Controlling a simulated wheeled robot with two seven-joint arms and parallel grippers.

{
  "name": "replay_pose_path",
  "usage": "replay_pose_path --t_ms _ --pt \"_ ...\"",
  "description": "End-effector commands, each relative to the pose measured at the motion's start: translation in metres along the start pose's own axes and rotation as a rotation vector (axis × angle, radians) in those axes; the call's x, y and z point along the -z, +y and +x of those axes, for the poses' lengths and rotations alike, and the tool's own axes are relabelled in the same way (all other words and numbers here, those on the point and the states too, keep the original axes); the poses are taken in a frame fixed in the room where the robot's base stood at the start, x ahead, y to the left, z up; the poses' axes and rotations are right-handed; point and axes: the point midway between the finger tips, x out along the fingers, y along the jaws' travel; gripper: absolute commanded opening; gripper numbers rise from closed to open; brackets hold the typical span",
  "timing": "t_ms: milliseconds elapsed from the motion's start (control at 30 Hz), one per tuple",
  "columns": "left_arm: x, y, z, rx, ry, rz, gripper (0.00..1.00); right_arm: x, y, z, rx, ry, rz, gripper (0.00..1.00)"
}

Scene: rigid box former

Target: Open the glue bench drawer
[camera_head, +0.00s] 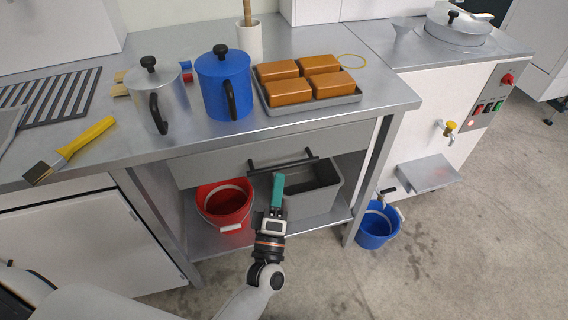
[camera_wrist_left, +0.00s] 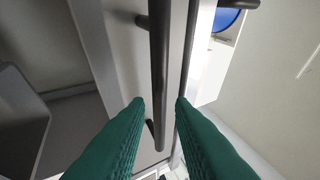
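The glue bench drawer (camera_head: 210,168) has a wide grey front under the metal bench top and looks shut. Its dark bar handle (camera_head: 283,164) runs across the front; it also shows in the left wrist view (camera_wrist_left: 159,65). My left gripper (camera_head: 278,178) has teal fingers and is just below and in front of the handle's middle. In the left wrist view its two fingers (camera_wrist_left: 160,103) are apart, with the lower end of the bar showing between them. I cannot tell whether the fingers surround or touch the bar. My right gripper is not in view.
A grey bin (camera_head: 318,195) and a red bucket (camera_head: 224,203) stand on the shelf below the drawer. A blue bucket (camera_head: 377,226) is on the floor at right. A blue pot (camera_head: 222,85) and a tray (camera_head: 308,104) of brown blocks sit on top.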

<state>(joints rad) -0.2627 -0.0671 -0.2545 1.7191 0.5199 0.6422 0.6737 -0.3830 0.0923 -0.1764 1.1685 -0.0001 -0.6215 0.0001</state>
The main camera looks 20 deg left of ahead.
Motion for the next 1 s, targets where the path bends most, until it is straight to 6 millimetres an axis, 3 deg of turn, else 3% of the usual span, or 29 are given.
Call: replay_pose_path --t_ms 100,333,667,800,1000 --pt "0.000 -0.001 0.023 0.001 -0.001 0.000 0.21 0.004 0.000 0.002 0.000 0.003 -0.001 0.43" --pt "0.001 0.001 0.047 -0.001 0.002 0.002 0.21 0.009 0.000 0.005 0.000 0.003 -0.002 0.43" --pt "0.001 0.001 0.050 -0.002 0.002 0.003 0.21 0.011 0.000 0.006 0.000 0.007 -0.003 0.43" --pt "0.001 0.001 0.050 -0.002 0.002 0.002 0.02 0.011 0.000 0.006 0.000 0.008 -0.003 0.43" --pt "0.001 0.001 0.050 -0.002 0.002 0.002 0.00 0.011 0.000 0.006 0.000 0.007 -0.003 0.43"
